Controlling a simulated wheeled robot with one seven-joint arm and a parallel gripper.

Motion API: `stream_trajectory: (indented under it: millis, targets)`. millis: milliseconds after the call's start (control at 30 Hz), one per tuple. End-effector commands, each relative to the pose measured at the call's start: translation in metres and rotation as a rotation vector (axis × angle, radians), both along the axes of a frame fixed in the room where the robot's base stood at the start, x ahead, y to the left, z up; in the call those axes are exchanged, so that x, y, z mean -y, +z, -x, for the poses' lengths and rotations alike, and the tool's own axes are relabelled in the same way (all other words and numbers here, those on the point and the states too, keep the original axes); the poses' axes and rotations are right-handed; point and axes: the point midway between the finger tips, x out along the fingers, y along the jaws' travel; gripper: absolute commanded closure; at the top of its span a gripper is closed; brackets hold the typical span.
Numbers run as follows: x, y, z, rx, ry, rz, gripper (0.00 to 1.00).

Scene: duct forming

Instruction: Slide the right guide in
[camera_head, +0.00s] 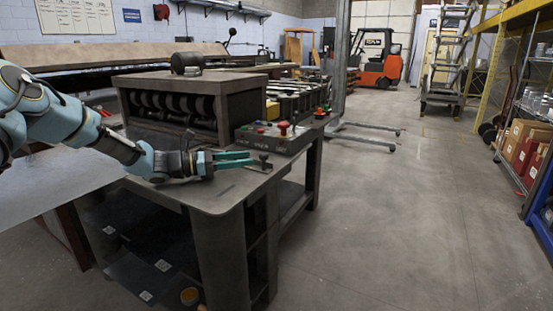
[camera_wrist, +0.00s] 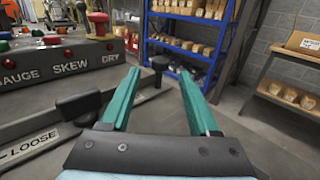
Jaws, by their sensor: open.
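My gripper (camera_head: 250,158) is low over the front right corner of the workbench, its two teal fingers apart and empty. In the wrist view, a dark post with a round knob (camera_wrist: 160,63) shows between the fingertips (camera_wrist: 159,73), slightly beyond them and apart from both. It looks like the right guide, though no label on it shows. In the head view, a small dark piece (camera_head: 263,161) stands just past the fingertips. A black lever or clamp knob (camera_wrist: 82,106) sits left of the fingers, near a plate marked LOOSE (camera_wrist: 32,144).
A control box (camera_wrist: 60,68) marked GAUGE, SKEW and DRY, with coloured knobs, stands left of the fingers. The dark roller machine (camera_head: 190,103) is behind my gripper on the workbench (camera_head: 215,195). Blue shelving (camera_wrist: 185,45) stands beyond. The floor right of the bench is clear.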

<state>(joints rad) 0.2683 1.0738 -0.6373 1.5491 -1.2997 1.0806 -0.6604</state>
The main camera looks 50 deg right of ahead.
Motion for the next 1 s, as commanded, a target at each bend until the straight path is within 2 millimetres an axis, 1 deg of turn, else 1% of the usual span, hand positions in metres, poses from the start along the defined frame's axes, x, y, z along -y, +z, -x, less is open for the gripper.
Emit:
stream_trajectory:
  millis: [33,300,500,667,933,967,1000]
  targets:
    - [0.007,0.003,0.005,0.0,-0.003,0.0,0.38]
    - [0.051,0.003,0.031,0.0,-0.003,-0.001,0.38]
    - [0.074,0.002,0.044,0.0,-0.001,-0.001,0.38]
    - [0.082,0.001,0.048,0.001,0.0,-0.001,0.38]
    - [0.083,0.0,0.049,0.0,0.0,-0.001,0.38]
    - [0.083,0.0,0.049,0.0,0.0,-0.001,0.4]
    - [0.083,0.0,0.049,0.0,0.0,-0.001,0.45]
